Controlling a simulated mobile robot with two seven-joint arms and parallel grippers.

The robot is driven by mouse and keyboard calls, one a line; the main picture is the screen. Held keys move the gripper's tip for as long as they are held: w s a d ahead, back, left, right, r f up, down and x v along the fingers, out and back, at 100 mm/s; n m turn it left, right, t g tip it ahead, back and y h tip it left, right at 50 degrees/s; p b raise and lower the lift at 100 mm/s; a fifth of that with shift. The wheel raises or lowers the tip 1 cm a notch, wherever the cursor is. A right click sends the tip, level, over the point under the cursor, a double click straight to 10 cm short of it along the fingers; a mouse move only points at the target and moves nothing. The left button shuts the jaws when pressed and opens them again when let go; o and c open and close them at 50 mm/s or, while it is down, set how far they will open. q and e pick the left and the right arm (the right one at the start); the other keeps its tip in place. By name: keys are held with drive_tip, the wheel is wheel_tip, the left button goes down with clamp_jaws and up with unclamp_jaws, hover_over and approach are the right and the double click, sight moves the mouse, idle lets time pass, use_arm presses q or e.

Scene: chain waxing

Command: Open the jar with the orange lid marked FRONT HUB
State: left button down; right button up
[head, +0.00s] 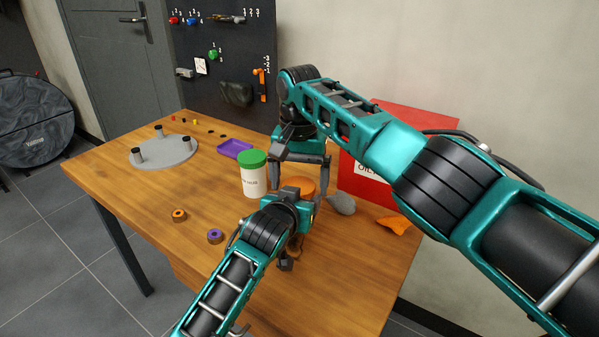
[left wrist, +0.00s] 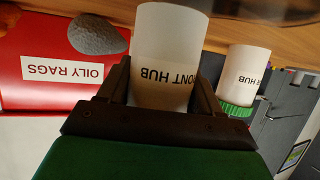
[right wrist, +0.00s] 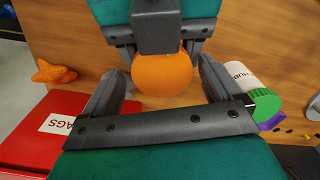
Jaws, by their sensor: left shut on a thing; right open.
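The jar's orange lid (head: 301,187) shows in the head view between the two grippers; most of the jar body is hidden there. In the left wrist view the white jar (left wrist: 170,50), marked FRONT HUB, appears upside down. My left gripper (left wrist: 162,88) is shut on the jar's body, one finger on each side. My right gripper (head: 300,178) is open just above the jar, pointing down. In the right wrist view the orange lid (right wrist: 164,75) lies between its spread fingers, with gaps on both sides. The lid looks seated on the jar.
A white jar with a green lid (head: 252,158) stands close by on the left. A red OILY RAGS box (head: 399,120), a grey stone-like lump (head: 341,203) and an orange cloth-like piece (head: 394,224) are on the right. A purple tray (head: 234,148) and grey round stand (head: 165,153) are farther left.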

drive_tip(key=shift+c, duration=0.3)
drive_tip(key=c, duration=0.9)
drive_tip(key=o, duration=1)
drive_tip(key=shift+o, duration=0.2)
wheel_tip(320, 180, up, 8)
drive_tip(key=shift+w+a+f, duration=0.1)
drive_tip(key=shift+f, duration=0.05)
drive_tip(key=shift+c, duration=0.4)
drive_tip(key=shift+f, duration=3.9)
drive_tip(key=shift+c, duration=0.3)
